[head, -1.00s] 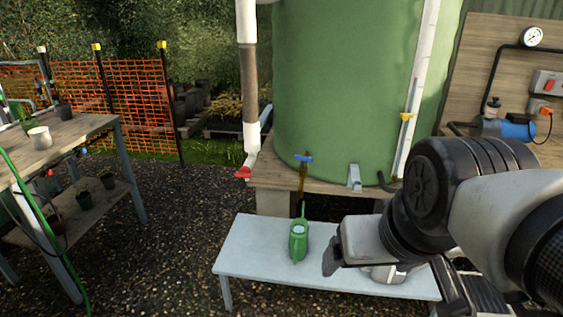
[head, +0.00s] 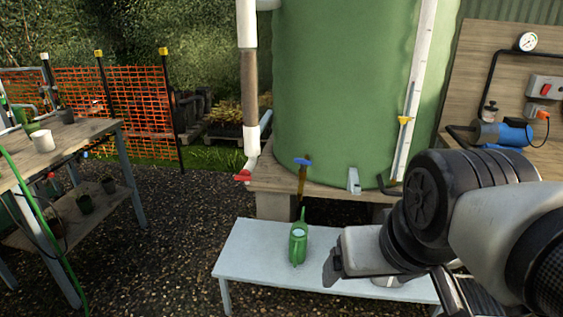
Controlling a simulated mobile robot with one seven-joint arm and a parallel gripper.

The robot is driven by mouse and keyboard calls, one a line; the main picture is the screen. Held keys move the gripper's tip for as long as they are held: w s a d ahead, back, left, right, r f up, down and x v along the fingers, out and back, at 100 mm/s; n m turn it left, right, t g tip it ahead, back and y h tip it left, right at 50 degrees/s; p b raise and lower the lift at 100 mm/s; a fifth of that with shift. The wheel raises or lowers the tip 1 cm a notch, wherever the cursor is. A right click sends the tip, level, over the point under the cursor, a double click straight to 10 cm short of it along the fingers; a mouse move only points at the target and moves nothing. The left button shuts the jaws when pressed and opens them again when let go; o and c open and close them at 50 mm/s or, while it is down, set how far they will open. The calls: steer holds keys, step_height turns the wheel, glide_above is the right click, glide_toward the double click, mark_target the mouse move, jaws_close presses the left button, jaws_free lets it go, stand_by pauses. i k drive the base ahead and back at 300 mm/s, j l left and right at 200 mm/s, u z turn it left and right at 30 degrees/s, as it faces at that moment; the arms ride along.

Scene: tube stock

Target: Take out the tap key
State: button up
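A blue-topped piece (head: 302,162) with a thin brownish stem stands in front of the green tank. I cannot tell whether it is the tap key or a tap on the tank. Its stem runs down towards a green watering can (head: 298,243) on the pale bench; I cannot tell if it enters the can. No other thing shows clearly as a tap key. My gripper (head: 333,268) is over the bench, right of the watering can and apart from it. Its dark fingertips are seen from the side, so its opening is hidden. I see nothing held in it.
The pale bench (head: 250,263) has bare room left of the can. The green tank (head: 345,90) stands on a wooden platform behind it. A white downpipe with a red lever (head: 242,176) is left of the tank. A wooden potting table (head: 85,133) stands far left.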

mark_target(304, 162)
steer(key=i, duration=1.45)
